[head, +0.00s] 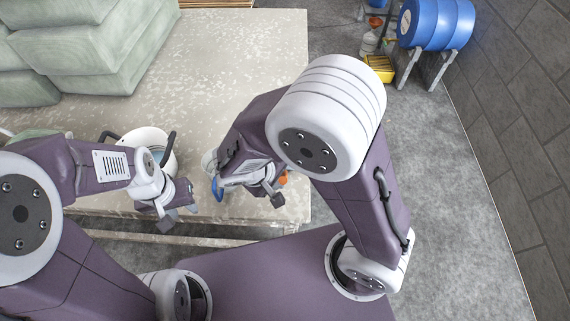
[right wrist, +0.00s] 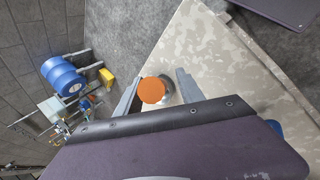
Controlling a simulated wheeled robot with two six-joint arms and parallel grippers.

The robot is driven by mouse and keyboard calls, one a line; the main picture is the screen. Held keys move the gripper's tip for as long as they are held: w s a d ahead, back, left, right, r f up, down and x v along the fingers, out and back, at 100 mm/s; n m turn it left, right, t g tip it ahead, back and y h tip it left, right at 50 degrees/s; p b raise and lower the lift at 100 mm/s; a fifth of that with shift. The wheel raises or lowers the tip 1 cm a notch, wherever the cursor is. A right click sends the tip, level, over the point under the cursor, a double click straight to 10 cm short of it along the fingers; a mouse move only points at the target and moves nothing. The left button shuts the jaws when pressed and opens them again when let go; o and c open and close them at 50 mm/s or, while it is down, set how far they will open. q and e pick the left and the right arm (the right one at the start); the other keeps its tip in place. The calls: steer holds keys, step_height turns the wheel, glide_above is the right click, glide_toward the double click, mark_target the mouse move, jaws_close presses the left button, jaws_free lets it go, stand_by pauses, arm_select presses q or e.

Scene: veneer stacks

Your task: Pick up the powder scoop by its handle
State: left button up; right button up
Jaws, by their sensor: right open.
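What I take for the powder scoop (right wrist: 151,90) shows in the right wrist view as a round orange end with a grey metallic part beside it. It lies in line with the gap of my right gripper (right wrist: 157,92), which is open; I cannot tell its depth between the fingers. In the head view, a bit of orange (head: 283,179) shows beside my right gripper (head: 275,193), near the table's front edge; the rest is hidden by the arm. My left gripper (head: 178,215) appears open and empty, at the table's front edge.
The speckled table (head: 235,60) bears a white bucket (head: 140,137) with dark handles, pale green sacks (head: 85,50) and a blue item (head: 217,189) left of my right gripper.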

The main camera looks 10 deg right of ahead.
jaws_close()
stand_by(1.4)
